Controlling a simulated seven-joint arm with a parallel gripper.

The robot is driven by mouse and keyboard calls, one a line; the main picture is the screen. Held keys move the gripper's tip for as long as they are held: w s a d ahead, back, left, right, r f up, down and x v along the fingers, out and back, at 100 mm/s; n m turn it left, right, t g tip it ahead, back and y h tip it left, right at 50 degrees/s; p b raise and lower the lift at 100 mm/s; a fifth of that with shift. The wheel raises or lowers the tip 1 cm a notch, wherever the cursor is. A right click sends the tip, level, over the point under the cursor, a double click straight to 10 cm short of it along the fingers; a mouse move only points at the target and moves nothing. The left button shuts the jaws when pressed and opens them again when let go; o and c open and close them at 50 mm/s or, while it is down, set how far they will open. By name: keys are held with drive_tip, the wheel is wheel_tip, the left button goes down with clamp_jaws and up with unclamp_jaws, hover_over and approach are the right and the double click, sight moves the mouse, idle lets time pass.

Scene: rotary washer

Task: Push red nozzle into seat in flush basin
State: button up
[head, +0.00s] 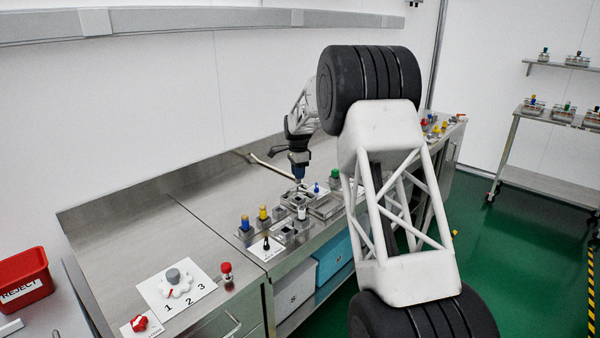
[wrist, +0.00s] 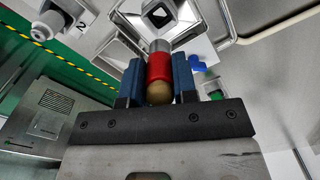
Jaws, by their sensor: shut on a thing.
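My gripper (wrist: 159,75) is shut on the red nozzle (wrist: 159,68), with a blue finger on each side. The nozzle has a silver tip and a rounded brass-coloured end towards the palm. Its tip points at a square metal basin with a dark opening (wrist: 159,14) at the top of the wrist view. I cannot tell whether tip and basin touch. In the head view my gripper (head: 299,181) is low over the metal basins (head: 299,199) on the bench; the held nozzle cannot be made out there.
A blue piece (wrist: 197,63) and a green piece (wrist: 215,93) stand right of the gripper. A white-grey nozzle (wrist: 47,25) is at upper left. Yellow (head: 263,213) and blue (head: 245,224) pieces stand left of the basins.

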sight(298, 183)
drive_tip(key=shift+f, duration=0.2)
idle(0.3)
drive_tip(key=shift+f, duration=3.55)
drive_tip(key=shift+f, duration=0.55)
drive_tip(key=o, duration=1)
drive_tip(key=shift+r, duration=3.9)
